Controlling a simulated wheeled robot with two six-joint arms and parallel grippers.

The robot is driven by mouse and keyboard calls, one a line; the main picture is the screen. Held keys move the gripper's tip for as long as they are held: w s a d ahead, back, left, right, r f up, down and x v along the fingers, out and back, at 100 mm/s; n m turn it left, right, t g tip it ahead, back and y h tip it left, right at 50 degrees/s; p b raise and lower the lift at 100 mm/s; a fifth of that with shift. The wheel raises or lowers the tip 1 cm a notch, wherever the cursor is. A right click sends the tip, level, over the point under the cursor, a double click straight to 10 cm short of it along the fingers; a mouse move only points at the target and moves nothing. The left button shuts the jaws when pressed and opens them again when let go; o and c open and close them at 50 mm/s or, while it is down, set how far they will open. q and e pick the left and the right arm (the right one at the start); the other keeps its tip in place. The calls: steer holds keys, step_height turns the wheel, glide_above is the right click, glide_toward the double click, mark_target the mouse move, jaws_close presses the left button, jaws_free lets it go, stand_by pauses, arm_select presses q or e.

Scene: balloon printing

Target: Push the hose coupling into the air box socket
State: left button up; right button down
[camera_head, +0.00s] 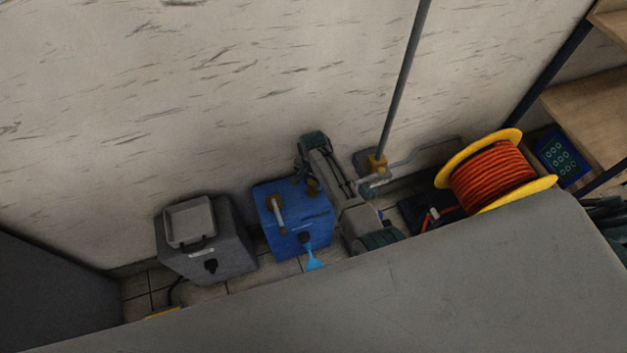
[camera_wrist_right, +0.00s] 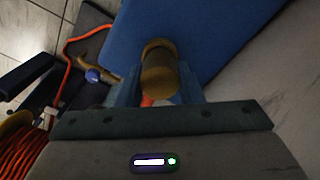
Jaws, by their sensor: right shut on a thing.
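The blue box (camera_head: 290,238), which I take for the air box, stands on the floor by the wall, with brass fittings on its top. My right gripper (camera_head: 308,180) is over its right rear part. In the right wrist view the gripper (camera_wrist_right: 158,92) is shut on a brass hose coupling (camera_wrist_right: 158,80), with a bit of orange hose below it. The coupling's far end points at the blue box (camera_wrist_right: 215,30), where a darker brass ring shows. The socket is mostly hidden, so I cannot tell how deep the coupling sits.
A grey box with a tray (camera_head: 205,240) stands left of the blue box. A yellow reel of orange hose (camera_head: 492,175) and a grey upright pole (camera_head: 402,85) are to the right. The wall is close behind.

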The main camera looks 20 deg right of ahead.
steer(key=shift+f+b, duration=0.45)
steer(key=shift+f, duration=0.2)
stand_by(0.7)
stand_by(0.3)
steer(key=c, duration=0.9)
jaws_free()
